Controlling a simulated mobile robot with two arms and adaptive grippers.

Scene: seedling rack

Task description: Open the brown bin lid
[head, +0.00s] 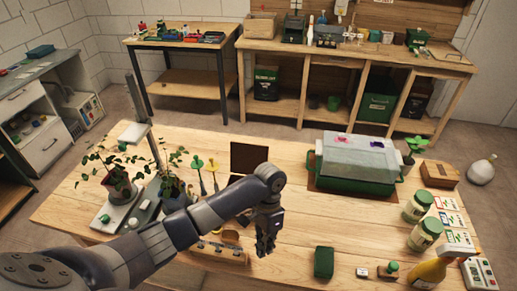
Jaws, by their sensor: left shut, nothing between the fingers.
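A dark brown flat panel (249,158) stands raised near the middle of the wooden table, beyond my left forearm. It looks like a bin lid standing up, but I cannot tell for sure. Its lower part and any bin under it are mostly hidden by my arm. My left gripper (266,248) points down over the table, nearer than the panel and apart from it. Its fingers are shut with nothing between them. My right gripper is not in view.
Potted seedlings (119,184) stand at the left, and a green tray with a clear dome (368,158) at the back right. Jars (418,206), seed packets and a yellow bottle (427,273) line the right side. A green block (324,262) lies in front, with clear table around it.

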